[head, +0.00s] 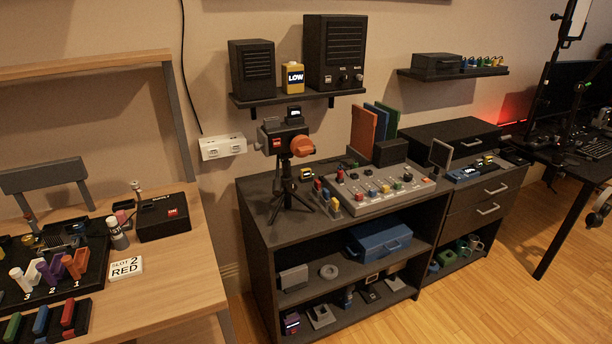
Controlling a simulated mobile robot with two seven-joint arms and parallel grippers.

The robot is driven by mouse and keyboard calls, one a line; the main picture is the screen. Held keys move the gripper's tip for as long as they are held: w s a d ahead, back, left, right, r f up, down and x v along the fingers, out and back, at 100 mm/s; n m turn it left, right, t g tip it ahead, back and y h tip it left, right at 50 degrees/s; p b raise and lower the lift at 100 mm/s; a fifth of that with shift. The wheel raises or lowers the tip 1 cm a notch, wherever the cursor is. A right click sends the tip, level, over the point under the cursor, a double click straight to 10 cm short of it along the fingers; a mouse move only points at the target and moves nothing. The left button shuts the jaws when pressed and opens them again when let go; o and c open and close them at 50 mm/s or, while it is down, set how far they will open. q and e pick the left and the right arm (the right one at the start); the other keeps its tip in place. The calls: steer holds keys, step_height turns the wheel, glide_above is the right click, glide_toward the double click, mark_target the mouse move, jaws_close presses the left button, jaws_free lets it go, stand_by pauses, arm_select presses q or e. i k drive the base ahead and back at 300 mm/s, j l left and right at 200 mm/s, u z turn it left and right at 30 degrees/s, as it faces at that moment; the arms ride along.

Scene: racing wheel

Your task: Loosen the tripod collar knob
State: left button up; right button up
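A small black tripod (284,184) stands on the left end of the dark cabinet top. It carries a dark camera (272,134) with an orange-brown round part (302,146) on its right side. The tripod collar is just under the camera; I cannot make out its knob at this size. Neither of my grippers is in view.
A control panel (408,192) with coloured knobs stands right of the tripod on the cabinet (262,216). A shelf (262,99) with speakers hangs above. A wooden desk (190,250) stands at the left, with a gap before the cabinet. Wooden floor (480,300) is clear at the lower right.

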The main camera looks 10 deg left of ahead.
mark_target(292, 186)
steer(key=i+l, duration=0.25)
steer(key=i, duration=0.25)
steer(key=i+l, duration=0.25)
steer(key=i, duration=0.25)
steer(key=i+l, duration=0.25)
steer(key=i, duration=0.25)
